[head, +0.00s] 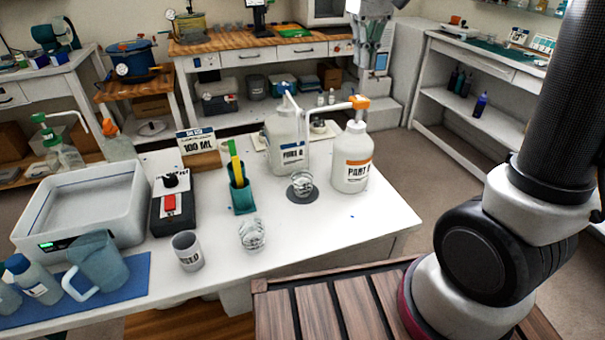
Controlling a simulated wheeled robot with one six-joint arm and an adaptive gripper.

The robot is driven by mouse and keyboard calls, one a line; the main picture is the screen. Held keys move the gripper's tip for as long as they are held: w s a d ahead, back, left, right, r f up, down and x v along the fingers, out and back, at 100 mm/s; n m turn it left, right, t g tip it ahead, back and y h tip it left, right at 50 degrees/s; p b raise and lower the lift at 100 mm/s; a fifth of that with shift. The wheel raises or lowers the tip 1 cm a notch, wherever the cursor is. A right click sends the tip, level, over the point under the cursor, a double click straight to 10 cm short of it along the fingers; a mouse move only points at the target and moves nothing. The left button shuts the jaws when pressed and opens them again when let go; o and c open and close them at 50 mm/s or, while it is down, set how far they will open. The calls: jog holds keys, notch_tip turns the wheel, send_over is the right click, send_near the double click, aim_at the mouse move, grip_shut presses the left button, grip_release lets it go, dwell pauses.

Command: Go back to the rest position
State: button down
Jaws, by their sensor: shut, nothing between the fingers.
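My gripper (371,66) hangs fingers down at the top of the head view, right of centre. It is small in the picture, shut and empty. It shows above the bottles of the white worktable, apart from them. My arm's lower links rise at the right and leave the view at the top, so the arm's middle part is hidden.
The white worktable (330,235) bears the Part A jug (284,150), Part B bottle (352,165), a cup (301,184) on a dark disc, another clear cup (252,235), a white cup (187,251), a teal holder (241,195) and a white basin (85,205). Its front right is clear.

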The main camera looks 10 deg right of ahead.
jog(key=shift+w+f, duration=0.15)
jog(key=shift+f, duration=0.05)
jog(key=s+d+f+m+t, duration=0.1)
jog(key=s+d+t, duration=0.1)
jog(key=s+d, duration=0.4)
jog(key=s+d+f+t, duration=0.2)
jog(key=s+d, duration=0.3)
jog(key=s, duration=1)
jog(key=shift+s+d+m, duration=0.4)
